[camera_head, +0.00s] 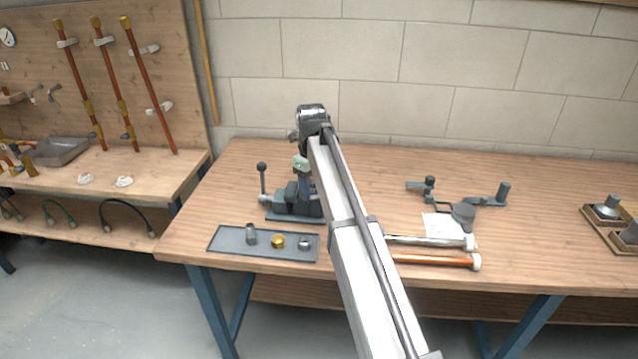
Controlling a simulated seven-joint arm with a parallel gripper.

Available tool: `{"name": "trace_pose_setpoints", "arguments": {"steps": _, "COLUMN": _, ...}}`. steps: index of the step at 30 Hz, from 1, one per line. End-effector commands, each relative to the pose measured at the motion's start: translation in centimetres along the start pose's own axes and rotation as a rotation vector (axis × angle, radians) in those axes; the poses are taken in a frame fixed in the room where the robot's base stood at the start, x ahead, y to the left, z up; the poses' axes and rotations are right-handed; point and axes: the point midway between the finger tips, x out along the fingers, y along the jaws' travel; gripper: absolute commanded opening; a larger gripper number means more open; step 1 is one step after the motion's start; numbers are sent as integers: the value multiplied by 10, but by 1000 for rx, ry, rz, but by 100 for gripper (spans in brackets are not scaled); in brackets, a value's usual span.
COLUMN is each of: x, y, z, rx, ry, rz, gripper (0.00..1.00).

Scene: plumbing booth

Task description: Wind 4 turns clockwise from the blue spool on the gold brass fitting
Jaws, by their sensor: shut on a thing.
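A gold fitting (278,241) stands on the dark grey tray (228,242) at the front left of the bench. A dark grey vise (284,203) with a ball-ended lever stands behind the tray. My arm reaches across the bench and covers the vise's right side. A small pale green-grey piece (300,163) shows just above the vise, and I cannot tell what it is. My gripper's fingers and anything between them are hidden behind my arm. I see no blue spool. I cannot tell whether the vise holds anything.
The tray also holds a grey fitting (251,234) and a small silver one (304,243). A silver pipe (430,241) and a copper pipe (435,260) lie right of my arm. A dark bending tool (463,212) lies behind them. The bench's middle right is clear.

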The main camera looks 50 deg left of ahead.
Motion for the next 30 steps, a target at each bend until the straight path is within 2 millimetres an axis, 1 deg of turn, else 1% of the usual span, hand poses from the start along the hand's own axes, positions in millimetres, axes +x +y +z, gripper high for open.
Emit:
{"name": "trace_pose_setpoints", "arguments": {"steps": 3, "x": 0, "y": 11, "z": 4, "rx": -1, "ry": 0, "rz": 0, "gripper": 22}}
{"name": "trace_pose_setpoints", "arguments": {"steps": 11, "x": 0, "y": 27, "z": 20, "rx": -1, "ry": 0, "rz": 0, "gripper": 22}}
{"name": "trace_pose_setpoints", "arguments": {"steps": 18, "x": 0, "y": 35, "z": 41, "rx": -1, "ry": 0, "rz": 0, "gripper": 22}}
{"name": "trace_pose_setpoints", "arguments": {"steps": 27, "x": 0, "y": 36, "z": 68, "rx": 0, "ry": 0, "rz": 0, "gripper": 22}}
{"name": "trace_pose_setpoints", "arguments": {"steps": 30, "x": 0, "y": 32, "z": 76, "rx": 0, "ry": 0, "rz": 0, "gripper": 22}}
